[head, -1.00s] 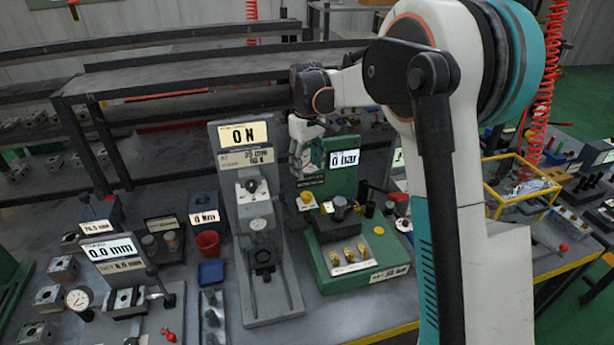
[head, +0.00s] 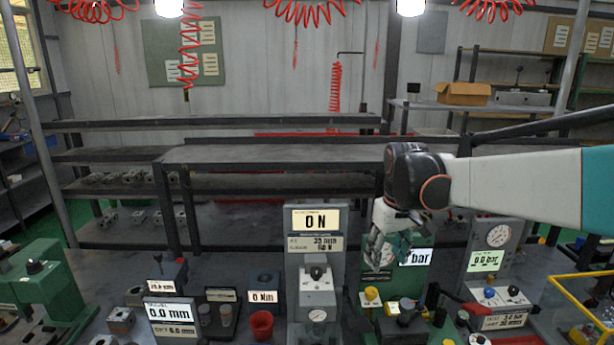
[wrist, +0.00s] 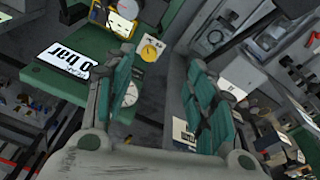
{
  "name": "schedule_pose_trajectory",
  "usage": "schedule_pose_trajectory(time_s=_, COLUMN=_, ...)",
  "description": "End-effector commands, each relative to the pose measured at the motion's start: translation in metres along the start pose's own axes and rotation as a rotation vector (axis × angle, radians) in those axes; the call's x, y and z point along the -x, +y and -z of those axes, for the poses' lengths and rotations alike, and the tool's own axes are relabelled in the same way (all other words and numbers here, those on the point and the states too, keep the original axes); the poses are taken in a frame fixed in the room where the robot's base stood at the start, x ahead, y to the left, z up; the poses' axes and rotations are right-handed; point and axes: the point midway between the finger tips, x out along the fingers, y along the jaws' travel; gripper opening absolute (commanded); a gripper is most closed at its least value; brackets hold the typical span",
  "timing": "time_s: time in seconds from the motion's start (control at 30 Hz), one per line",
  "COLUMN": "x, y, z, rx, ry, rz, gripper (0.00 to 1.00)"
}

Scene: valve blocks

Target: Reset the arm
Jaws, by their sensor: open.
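My gripper (head: 388,252) hangs at the end of my arm, which comes in from the right in the head view. Its fingers point down and are in front of the green pressure station (head: 415,268), covering part of its "bar" display. In the wrist view my gripper (wrist: 172,85) shows two teal-padded fingers spread apart with nothing between them. Beyond them the display panel reading "0 bar" (wrist: 68,66), a round dial (wrist: 130,93) and a yellow knob (wrist: 149,50) are visible. I cannot tell whether the fingers touch the station.
The grey press with the "0 N" display (head: 316,222) stands just left of my gripper. A red cup (head: 261,325) and a "0.0 mm" gauge (head: 169,311) are farther left. A second bar station (head: 490,260) and a yellow frame (head: 568,290) are to the right.

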Motion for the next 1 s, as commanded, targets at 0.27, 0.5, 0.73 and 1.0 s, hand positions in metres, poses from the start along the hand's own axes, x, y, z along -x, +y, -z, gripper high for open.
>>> schedule_pose_trajectory(time_s=0.27, x=0.032, y=-0.021, z=-0.070, rx=-0.079, ry=0.119, rz=-0.031, gripper=0.51)
schedule_pose_trajectory(time_s=0.5, x=0.040, y=-0.040, z=-0.131, rx=-0.148, ry=0.225, rz=-0.051, gripper=0.51)
schedule_pose_trajectory(time_s=0.73, x=0.031, y=-0.058, z=-0.189, rx=-0.213, ry=0.326, rz=-0.063, gripper=0.51)
schedule_pose_trajectory(time_s=1.0, x=0.009, y=-0.073, z=-0.240, rx=-0.275, ry=0.427, rz=-0.068, gripper=0.51)
